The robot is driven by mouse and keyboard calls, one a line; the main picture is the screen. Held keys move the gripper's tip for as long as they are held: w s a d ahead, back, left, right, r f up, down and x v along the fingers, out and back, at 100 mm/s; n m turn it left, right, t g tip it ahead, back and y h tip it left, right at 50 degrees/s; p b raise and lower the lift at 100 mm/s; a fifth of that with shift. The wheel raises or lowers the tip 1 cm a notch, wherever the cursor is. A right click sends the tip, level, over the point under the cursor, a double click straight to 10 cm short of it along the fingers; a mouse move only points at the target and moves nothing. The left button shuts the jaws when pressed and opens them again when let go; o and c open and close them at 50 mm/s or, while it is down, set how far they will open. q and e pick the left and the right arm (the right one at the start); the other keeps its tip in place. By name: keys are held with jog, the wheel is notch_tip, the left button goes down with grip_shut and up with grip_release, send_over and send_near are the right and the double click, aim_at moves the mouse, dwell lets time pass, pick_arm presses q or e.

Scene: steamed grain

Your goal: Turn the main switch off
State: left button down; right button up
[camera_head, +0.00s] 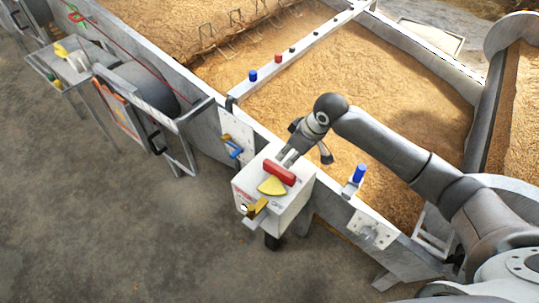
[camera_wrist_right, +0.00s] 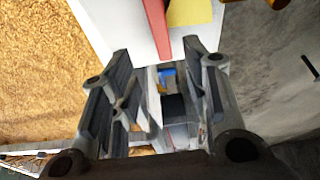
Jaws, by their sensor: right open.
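The main switch is a red handle (camera_head: 279,172) on top of a pale grey box (camera_head: 290,212), with a yellow plate (camera_head: 271,186) beside it. In the right wrist view the red handle (camera_wrist_right: 157,25) lies just beyond the fingertips, with the yellow plate (camera_wrist_right: 190,12) to its right. My right gripper (camera_head: 288,157) is at the far edge of the box, close to the handle's far end. In the right wrist view my right gripper (camera_wrist_right: 165,75) is open, with nothing held between its fingers. I cannot tell whether it touches the handle. My left gripper is not in view.
A second yellow part (camera_head: 257,206) sticks out on the box's front. A grain bed (camera_head: 350,90) with metal walls lies behind the box. A blue knob (camera_head: 359,173) stands right of the box, and a blue handle (camera_head: 235,151) is on the left wall plate. The floor (camera_head: 140,240) at front left is clear.

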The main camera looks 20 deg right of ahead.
aim_at(278, 168)
jog(key=shift+a+f, duration=0.1)
jog(key=shift+f, duration=0.2)
jog(key=x, duration=0.4)
jog(key=shift+s+f, duration=0.1)
jog(key=shift+s, duration=0.1)
jog(key=x, duration=0.4)
jog(key=shift+w, duration=0.2)
jog(key=shift+w+a+f, duration=0.15)
jog(key=shift+w+f, duration=0.1)
jog(key=shift+f, duration=0.45)
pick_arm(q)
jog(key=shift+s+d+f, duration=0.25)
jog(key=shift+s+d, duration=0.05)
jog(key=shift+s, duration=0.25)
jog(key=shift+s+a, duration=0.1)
pick_arm(e)
jog(key=shift+c, duration=0.8)
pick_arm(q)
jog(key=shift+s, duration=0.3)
pick_arm(e)
grip_shut()
